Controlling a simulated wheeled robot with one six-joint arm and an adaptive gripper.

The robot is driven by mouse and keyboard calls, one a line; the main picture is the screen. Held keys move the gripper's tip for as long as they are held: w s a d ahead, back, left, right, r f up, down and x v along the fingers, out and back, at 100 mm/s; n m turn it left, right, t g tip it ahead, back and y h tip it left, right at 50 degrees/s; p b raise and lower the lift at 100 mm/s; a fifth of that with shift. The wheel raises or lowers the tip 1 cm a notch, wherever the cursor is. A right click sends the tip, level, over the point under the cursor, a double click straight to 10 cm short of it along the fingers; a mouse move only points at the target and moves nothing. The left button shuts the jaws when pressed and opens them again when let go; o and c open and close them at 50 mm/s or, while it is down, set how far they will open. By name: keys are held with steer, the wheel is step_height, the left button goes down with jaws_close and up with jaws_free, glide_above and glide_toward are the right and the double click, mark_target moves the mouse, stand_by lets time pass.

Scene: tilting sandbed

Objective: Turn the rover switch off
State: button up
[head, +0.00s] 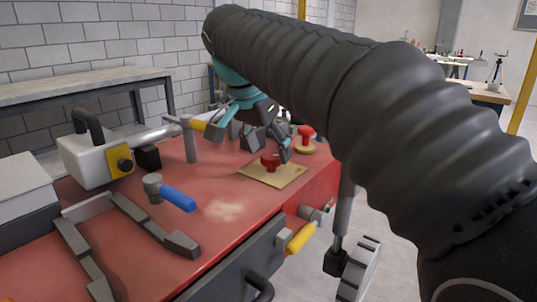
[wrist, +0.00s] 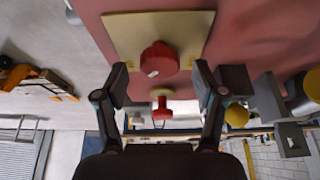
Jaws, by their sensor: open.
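A red rotary knob (head: 270,161) with a small white mark sits on a square beige plate (head: 286,178) on the red bench top. I take it for the rover switch, but no label is readable. In the wrist view the knob (wrist: 160,58) is at the top middle on its plate (wrist: 122,35). My gripper (head: 268,146) is just above the knob, pointing down. In the wrist view my gripper (wrist: 161,84) is open and empty, its fingers on either side below the knob, apart from it.
A red mushroom button (head: 306,132) on a yellow base stands just behind the plate. A blue-handled lever (head: 178,198), a grey bracket (head: 130,212) and a white box with a yellow fitting (head: 88,160) are to the left. A yellow handle (head: 300,238) sticks out at the front side.

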steer(key=shift+w+d+f, duration=0.2)
steer(key=shift+f, duration=0.45)
steer(key=c, duration=1.1)
steer(key=shift+c, duration=0.2)
